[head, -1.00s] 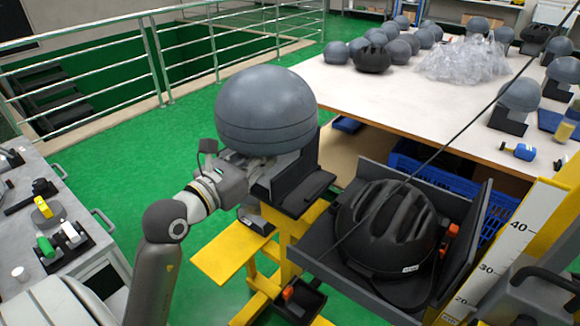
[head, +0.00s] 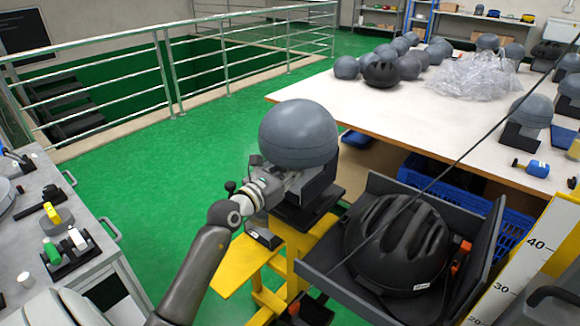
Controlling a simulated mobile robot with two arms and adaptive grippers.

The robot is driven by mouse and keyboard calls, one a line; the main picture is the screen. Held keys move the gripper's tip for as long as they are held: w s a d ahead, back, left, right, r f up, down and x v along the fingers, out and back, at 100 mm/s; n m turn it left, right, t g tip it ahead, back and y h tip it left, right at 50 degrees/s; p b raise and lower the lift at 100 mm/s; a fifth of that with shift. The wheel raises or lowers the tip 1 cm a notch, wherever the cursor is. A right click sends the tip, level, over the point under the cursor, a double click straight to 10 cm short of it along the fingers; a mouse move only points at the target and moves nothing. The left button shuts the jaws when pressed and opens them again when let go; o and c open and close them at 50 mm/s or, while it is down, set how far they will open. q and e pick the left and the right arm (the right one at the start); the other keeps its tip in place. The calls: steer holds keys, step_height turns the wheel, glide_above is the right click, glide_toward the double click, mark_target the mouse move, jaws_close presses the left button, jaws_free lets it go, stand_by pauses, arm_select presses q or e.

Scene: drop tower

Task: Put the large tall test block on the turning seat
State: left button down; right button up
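The large tall test block (head: 298,132), a grey dome on a dark upright base, stands upright over the yellow stand (head: 282,262) in the head view. My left gripper (head: 296,182) is at the block's neck under the dome and seems shut on it; the fingertips are hidden. The dark turning seat (head: 300,218) is under the block and mostly covered by it. I cannot tell whether the base touches the seat. My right gripper is out of view.
A black helmet (head: 397,243) lies in a dark tray right of the stand, beside a yellow scale (head: 530,250). A white table (head: 420,115) at the back holds several blocks and plastic wrap. A grey bench (head: 75,250) is at left. Green floor between is clear.

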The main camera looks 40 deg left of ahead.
arm_select(q)
steer(key=shift+w+r, duration=0.1)
steer(key=shift+w, duration=0.05)
steer(key=shift+w+a+f+b, duration=0.1)
steer(key=shift+f+b, duration=0.3)
steer(key=shift+f, duration=1.2)
steer(key=shift+f, duration=0.1)
steer(key=c, duration=1.8)
jaws_free()
steer(key=shift+f, duration=0.3)
steer(key=shift+c, duration=0.2)
steer(key=o, duration=0.3)
steer(key=shift+o, duration=0.2)
steer(key=shift+r, duration=0.2)
steer(key=s, duration=1.2)
steer(key=shift+a, duration=0.4)
